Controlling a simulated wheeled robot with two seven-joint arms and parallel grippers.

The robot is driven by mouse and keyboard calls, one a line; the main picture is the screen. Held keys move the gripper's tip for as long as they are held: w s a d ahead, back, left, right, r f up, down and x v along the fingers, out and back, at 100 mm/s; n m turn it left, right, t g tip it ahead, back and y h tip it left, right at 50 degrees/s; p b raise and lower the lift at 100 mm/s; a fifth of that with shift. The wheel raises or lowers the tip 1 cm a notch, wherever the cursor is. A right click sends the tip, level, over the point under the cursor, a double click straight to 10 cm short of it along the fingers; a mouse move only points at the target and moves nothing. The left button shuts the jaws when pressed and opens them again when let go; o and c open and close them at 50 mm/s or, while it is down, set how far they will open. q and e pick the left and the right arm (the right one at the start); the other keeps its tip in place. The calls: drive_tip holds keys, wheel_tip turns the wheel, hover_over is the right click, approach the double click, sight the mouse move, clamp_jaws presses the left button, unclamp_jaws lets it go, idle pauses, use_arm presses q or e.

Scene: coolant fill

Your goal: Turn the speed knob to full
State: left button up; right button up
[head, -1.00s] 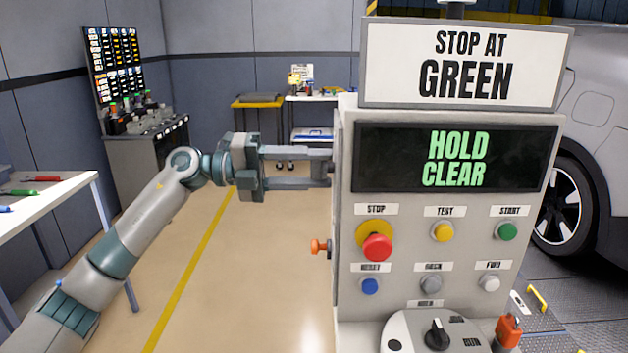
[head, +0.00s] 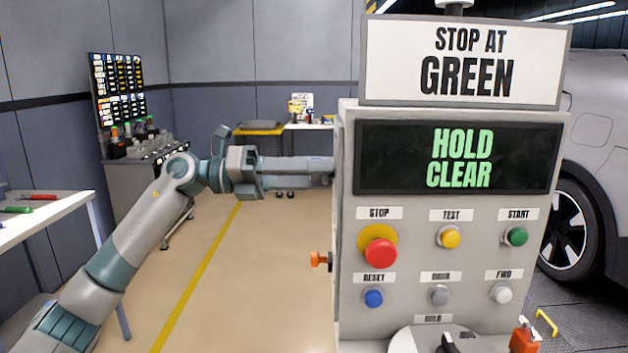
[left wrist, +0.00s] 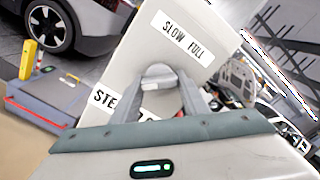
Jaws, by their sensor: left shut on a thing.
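The control box (head: 345,225) stands right of centre in the head view, its screen (head: 460,158) reading HOLD CLEAR. My left gripper (head: 328,166) reaches its left side face, with the fingertips partly hidden at the box edge. In the left wrist view, the gripper (left wrist: 165,90) is shut on the pale speed knob (left wrist: 156,74), one finger on each side. A SLOW FULL label (left wrist: 183,40) is beyond the knob on that face. I cannot tell where the knob points. My right gripper is not in view.
A red stop button (head: 380,253) and several smaller buttons are on the box front. An orange knob (head: 320,260) sticks out of the left side below my gripper. A white table (head: 45,215) stands at left. The floor (head: 250,290) between is clear.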

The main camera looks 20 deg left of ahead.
use_arm(q)
drive_tip(key=shift+f, duration=0.1)
drive_tip(key=o, duration=1.1)
drive_tip(key=shift+c, duration=0.2)
drive_tip(key=shift+a, duration=0.2)
drive_tip(key=b+v, duration=0.3)
drive_tip(key=v, duration=1.4)
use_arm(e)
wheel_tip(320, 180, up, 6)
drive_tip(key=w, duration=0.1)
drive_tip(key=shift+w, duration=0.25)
